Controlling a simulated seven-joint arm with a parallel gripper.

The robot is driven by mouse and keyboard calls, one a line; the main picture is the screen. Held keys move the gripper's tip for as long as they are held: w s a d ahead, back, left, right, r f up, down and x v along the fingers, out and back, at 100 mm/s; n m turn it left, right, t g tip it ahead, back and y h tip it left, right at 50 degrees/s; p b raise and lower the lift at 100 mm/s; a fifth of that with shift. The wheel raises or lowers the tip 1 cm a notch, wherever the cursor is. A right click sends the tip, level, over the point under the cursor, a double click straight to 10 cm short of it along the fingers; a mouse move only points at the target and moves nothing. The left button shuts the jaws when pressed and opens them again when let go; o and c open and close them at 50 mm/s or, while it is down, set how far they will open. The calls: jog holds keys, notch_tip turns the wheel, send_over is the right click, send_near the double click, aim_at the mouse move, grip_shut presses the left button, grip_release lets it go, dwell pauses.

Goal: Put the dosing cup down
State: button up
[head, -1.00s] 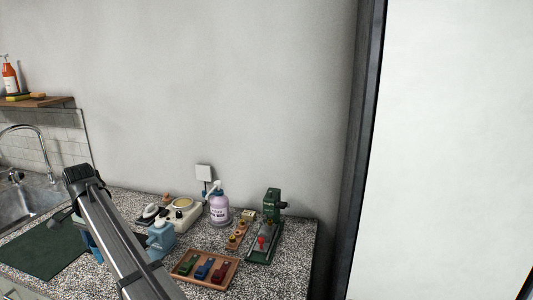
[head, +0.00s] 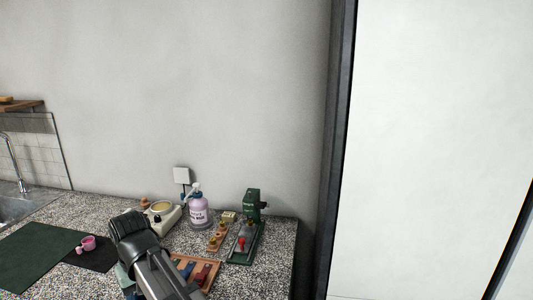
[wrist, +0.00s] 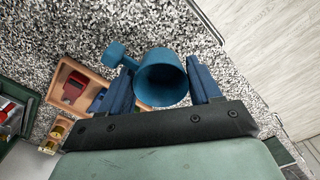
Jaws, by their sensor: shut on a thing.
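A blue cup (wrist: 162,82) with a side tab is held between the two blue fingers of my gripper (wrist: 160,64) in the wrist view. Its open mouth faces the camera. Speckled countertop (wrist: 170,25) shows behind and around it; I cannot tell how high the cup is above it. In the head view my own arm hides the held cup and the fingertips. A small pink cup (head: 88,243) sits on a dark mat (head: 100,258) to the left of my arm.
A wooden tray (wrist: 76,68) with coloured pieces lies left of the cup in the wrist view. The counter's edge runs along the right there. In the head view a pump bottle (head: 200,212) and a green stand (head: 251,204) are farther back. A green mat (head: 35,250) is clear.

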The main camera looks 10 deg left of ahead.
jog(key=shift+m, duration=0.5)
jog(key=d, duration=0.2)
jog(key=w+d+f, duration=0.1)
jog(key=d, duration=0.4)
jog(key=shift+w+d+f, duration=0.15)
jog(key=shift+d+f, duration=0.05)
jog(key=shift+d, duration=0.1)
jog(key=shift+m, duration=0.8)
jog(key=w+d, duration=0.2)
jog(key=d, duration=0.1)
jog(key=w+d, duration=0.3)
jog(key=shift+w+f, duration=0.1)
jog(key=shift+w, duration=0.05)
jog(key=shift+a, duration=0.1)
